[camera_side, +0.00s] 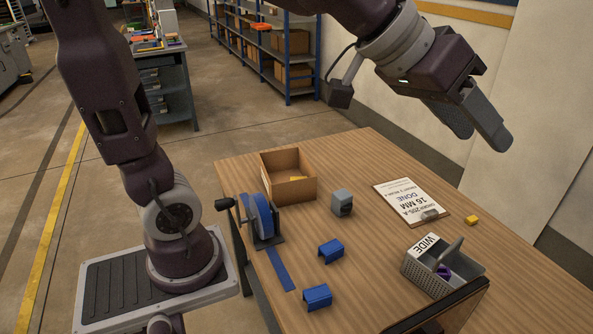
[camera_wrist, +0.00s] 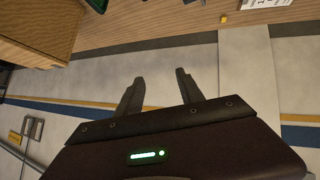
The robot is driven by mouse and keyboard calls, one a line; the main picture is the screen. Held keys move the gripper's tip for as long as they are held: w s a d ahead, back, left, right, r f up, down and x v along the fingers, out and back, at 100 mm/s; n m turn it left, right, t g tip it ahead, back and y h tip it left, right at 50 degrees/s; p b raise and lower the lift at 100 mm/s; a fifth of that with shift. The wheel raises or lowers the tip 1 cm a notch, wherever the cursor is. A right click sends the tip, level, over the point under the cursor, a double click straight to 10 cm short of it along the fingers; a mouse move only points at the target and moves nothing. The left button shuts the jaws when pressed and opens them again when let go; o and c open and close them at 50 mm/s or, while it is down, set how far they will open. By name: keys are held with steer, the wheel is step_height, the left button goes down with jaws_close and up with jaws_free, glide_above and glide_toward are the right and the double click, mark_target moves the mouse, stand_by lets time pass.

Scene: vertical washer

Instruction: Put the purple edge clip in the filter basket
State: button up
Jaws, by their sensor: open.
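A purple piece (camera_side: 444,272) lies inside a grey perforated basket (camera_side: 420,284) with an arched handle and a white "WIDE" label, at the table's front right in the side view. The basket wall and handle hide part of the piece, so its full shape cannot be told. No other purple piece shows. My gripper (camera_side: 487,137) is open and empty, high above the back right of the table and well apart from the basket. Its two spread fingers (camera_wrist: 160,78) show in the wrist view with nothing between them; the basket is not visible there.
On the wooden table (camera_side: 375,260) are two blue clips (camera_side: 331,251) (camera_side: 317,297), a grey block (camera_side: 342,203), a blue strip roll (camera_side: 262,217) and an open brown box (camera_side: 289,190). A printed board (camera_side: 405,198) and small yellow block (camera_side: 472,220) lie right. A dark-edged panel (camera_side: 440,308) stands before the basket.

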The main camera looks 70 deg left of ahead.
steer(key=s+a+f+g+y, duration=0.1)
steer(key=s+a+f, duration=0.2)
steer(key=s, duration=0.4)
steer(key=s+a+f+g+y, duration=0.1)
steer(key=s+a+f, duration=0.2)
steer(key=s+a, duration=0.3)
steer(key=s+a+f+n+g+y, duration=0.1)
steer(key=s+a+f+y, duration=0.1)
steer(key=s, duration=0.6)
steer(key=shift+s+a+f, duration=0.15)
steer(key=shift+a+f, duration=0.55)
steer(key=shift+a, duration=0.55)
